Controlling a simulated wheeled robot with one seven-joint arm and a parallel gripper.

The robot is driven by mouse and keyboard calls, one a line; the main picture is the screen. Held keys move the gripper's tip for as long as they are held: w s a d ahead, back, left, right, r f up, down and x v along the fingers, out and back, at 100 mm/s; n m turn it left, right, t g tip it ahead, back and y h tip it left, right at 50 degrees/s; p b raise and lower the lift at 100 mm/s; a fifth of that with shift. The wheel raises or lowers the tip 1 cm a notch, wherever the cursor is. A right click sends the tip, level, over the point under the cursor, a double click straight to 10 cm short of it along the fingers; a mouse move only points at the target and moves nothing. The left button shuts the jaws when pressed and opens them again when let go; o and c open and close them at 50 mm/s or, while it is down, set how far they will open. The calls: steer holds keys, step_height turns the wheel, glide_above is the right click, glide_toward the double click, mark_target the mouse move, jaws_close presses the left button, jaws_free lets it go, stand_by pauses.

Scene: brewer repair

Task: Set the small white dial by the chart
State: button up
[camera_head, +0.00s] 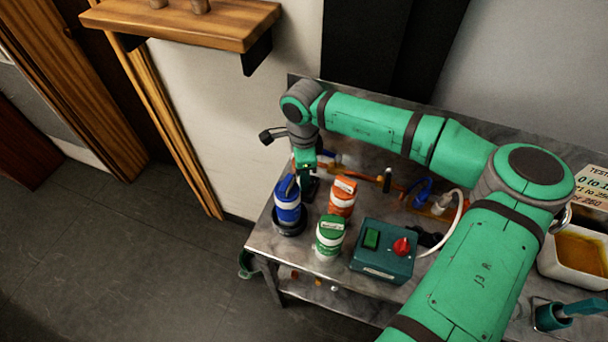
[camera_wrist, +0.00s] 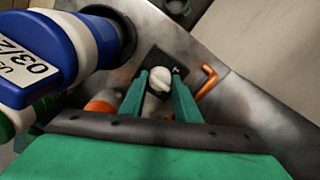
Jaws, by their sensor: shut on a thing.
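The small white dial (camera_wrist: 160,77) sits on a dark square plate (camera_wrist: 172,62) in the wrist view. My gripper (camera_head: 309,186) points down at the back left of the metal bench, behind the blue canister. In the wrist view its two green fingers stand on either side of the dial, shut on it. The dial is hidden in the head view. A chart (camera_head: 592,187) with printed text, partly cut off, shows at the right edge of the head view.
Blue (camera_head: 288,203), orange (camera_head: 342,197) and green (camera_head: 329,238) canisters stand close to my gripper. A teal box (camera_head: 384,251) with a red knob is right of them. An orange bent rod (camera_wrist: 206,82) lies beside the dial plate. A white tub (camera_head: 572,262) stands far right.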

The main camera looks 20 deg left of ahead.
steer(key=shift+n, duration=0.3)
steer(key=o, duration=1)
steer(key=shift+r, duration=0.1)
step_height(320, 180, up, 11)
steer(key=shift+f, duration=0.2)
stand_by(0.3)
